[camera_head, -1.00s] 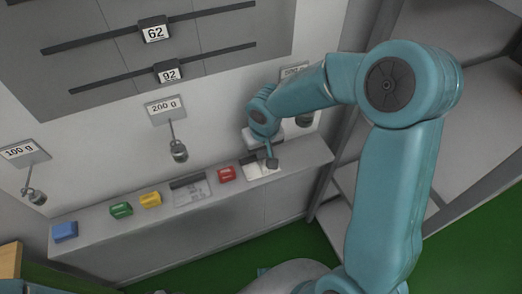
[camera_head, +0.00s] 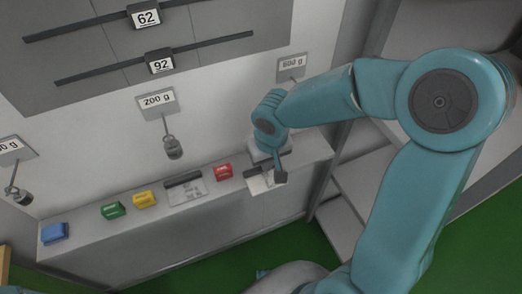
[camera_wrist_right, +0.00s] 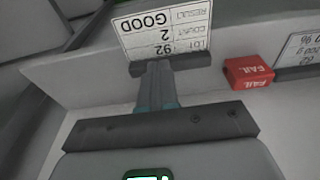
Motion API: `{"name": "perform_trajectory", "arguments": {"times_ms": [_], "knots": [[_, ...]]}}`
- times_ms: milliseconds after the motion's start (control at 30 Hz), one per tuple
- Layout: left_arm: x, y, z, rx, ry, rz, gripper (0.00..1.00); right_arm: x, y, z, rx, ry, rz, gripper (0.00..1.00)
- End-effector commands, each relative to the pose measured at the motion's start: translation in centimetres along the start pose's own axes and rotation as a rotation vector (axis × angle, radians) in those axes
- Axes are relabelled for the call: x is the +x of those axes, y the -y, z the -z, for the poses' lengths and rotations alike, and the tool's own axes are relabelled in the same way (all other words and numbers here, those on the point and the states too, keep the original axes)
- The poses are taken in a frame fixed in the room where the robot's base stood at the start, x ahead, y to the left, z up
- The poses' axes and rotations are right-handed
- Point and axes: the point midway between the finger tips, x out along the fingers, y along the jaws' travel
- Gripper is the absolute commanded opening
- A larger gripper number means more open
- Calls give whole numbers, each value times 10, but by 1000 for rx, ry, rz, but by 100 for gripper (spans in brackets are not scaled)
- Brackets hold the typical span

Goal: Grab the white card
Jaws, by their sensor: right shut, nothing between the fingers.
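The white card (camera_head: 257,184) is at the front edge of the grey ledge, right of a red block, and seems to overhang that edge. In the right wrist view the card (camera_wrist_right: 168,25) shows upside-down print, including "GOOD" and "92". My right gripper (camera_head: 273,181) is at the card's right side, shut with nothing held. My left gripper is not in view.
The red "FAIL" block (camera_head: 223,171) stands left of the card; it also shows in the wrist view (camera_wrist_right: 249,72). Another printed card (camera_head: 187,192) and yellow (camera_head: 144,200), green (camera_head: 113,210) and blue (camera_head: 54,233) blocks line the ledge. Hanging weights (camera_head: 172,148) are above.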

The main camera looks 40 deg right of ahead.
Motion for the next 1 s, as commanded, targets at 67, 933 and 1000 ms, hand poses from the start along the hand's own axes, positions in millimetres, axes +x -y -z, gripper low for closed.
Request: {"name": "perform_trajectory", "arguments": {"times_ms": [67, 933, 1000], "knots": [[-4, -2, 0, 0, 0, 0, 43, -8, 0, 2, 1, -4, 1, 0], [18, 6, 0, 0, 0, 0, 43, -24, -1, -110, -14, -3, 1, 29], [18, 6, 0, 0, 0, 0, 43, -24, -1, -112, -60, -1, 0, 52]]}}
